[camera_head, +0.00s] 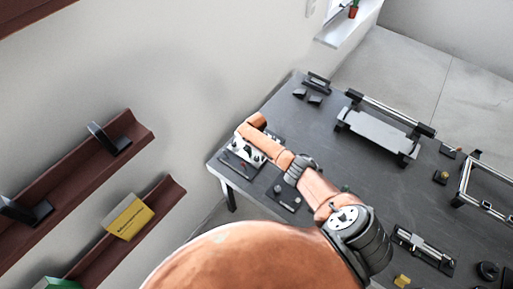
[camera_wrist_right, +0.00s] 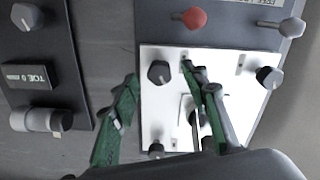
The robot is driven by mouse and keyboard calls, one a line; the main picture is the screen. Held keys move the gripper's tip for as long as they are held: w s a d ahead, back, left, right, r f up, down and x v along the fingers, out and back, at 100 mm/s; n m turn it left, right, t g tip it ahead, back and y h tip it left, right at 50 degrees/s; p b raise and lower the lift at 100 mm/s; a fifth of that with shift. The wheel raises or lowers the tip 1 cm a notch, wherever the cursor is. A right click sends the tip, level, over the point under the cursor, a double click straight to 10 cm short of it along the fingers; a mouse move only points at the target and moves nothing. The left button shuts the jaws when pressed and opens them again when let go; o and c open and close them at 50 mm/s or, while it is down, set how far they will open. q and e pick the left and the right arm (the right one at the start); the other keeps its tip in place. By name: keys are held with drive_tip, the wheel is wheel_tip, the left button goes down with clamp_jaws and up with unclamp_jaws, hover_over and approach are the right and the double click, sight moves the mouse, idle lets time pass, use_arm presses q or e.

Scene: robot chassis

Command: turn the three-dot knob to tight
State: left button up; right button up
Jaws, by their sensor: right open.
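A white panel (camera_wrist_right: 168,110) with several dark knobs lies under my right gripper (camera_wrist_right: 161,76), which is open with its green fingers apart. One dark knob (camera_wrist_right: 159,72) shows between the fingertips, with no clear contact visible. Another knob (camera_wrist_right: 268,77) is at the panel's right, and a third knob (camera_wrist_right: 155,150) is low, between the fingers. The right finger covers part of the panel's middle. Dot marks and a tight label are too small to read, so I cannot tell which knob has three dots. In the head view the panel (camera_head: 249,155) is partly hidden by my right arm. My left gripper is out of view.
A grey plate with a red knob (camera_wrist_right: 194,18) and a grey lever (camera_wrist_right: 290,27) borders the panel. A dark box with a small display (camera_wrist_right: 28,76) stands left. The dark table (camera_head: 350,170) holds frames and fixtures farther right. Wall shelves (camera_head: 85,165) are at left.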

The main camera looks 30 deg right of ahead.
sight(257, 158)
wheel_tip(257, 158, up, 10)
idle(0.4)
idle(0.4)
